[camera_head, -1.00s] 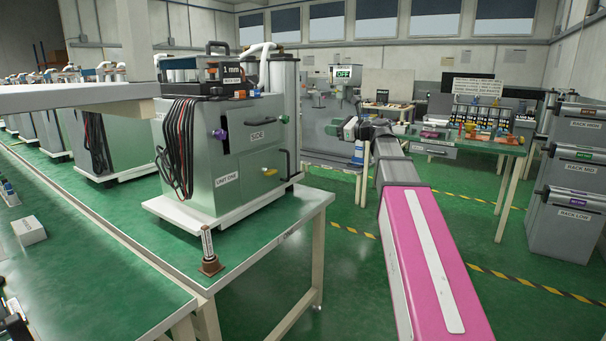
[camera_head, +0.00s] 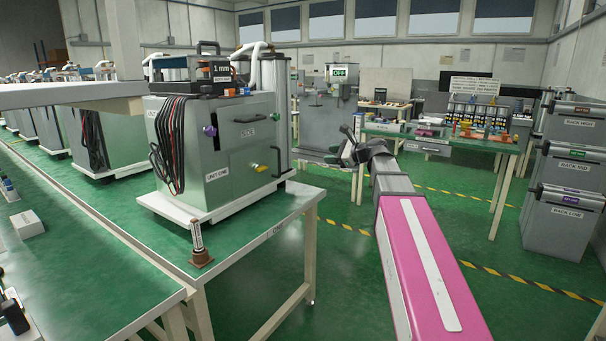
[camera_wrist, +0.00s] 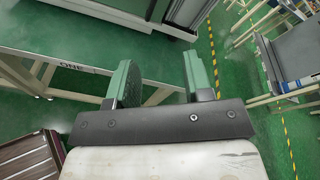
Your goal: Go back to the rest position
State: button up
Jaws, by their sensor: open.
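My arm with its pink link stretches forward from the lower right of the head view. My gripper (camera_head: 347,148) is at its far end, over the aisle to the right of the unit marked UNIT ONE (camera_head: 222,160). In the wrist view my gripper (camera_wrist: 160,78) has its two green fingers spread apart with nothing between them. Green floor and a table leg show beyond the fingers. The gripper looks clear of the tables and touches nothing that I can see.
The green-topped table (camera_head: 262,235) bearing the unit stands left of my arm. A small brown-based post (camera_head: 200,250) stands near its front corner. A workbench (camera_head: 440,138) with several items is behind. Grey racks (camera_head: 567,175) stand at the right. The aisle floor is mostly clear.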

jog(key=s+d+f+n+g+h, duration=0.1)
jog(key=s+f+n+g+h, duration=0.25)
jog(key=f, duration=0.85)
jog(key=s+f+n+g+h, duration=0.15)
jog(key=s+f+n, duration=0.35)
jog(key=f, duration=0.7)
jog(key=s+d+f+n+g+h, duration=0.1)
jog(key=s+d+f+n+h, duration=0.2)
jog(key=s+f, duration=0.6)
jog(key=s+d+f+n+g+h, duration=0.2)
jog(key=s+d+f+n+h, duration=0.2)
jog(key=s+f+n, duration=0.3)
notch_tip(320, 180, down, 3)
jog(key=shift+s+r+g+h, duration=0.2)
jog(key=shift+s+g+h, duration=0.15)
jog(key=shift+s, duration=0.6)
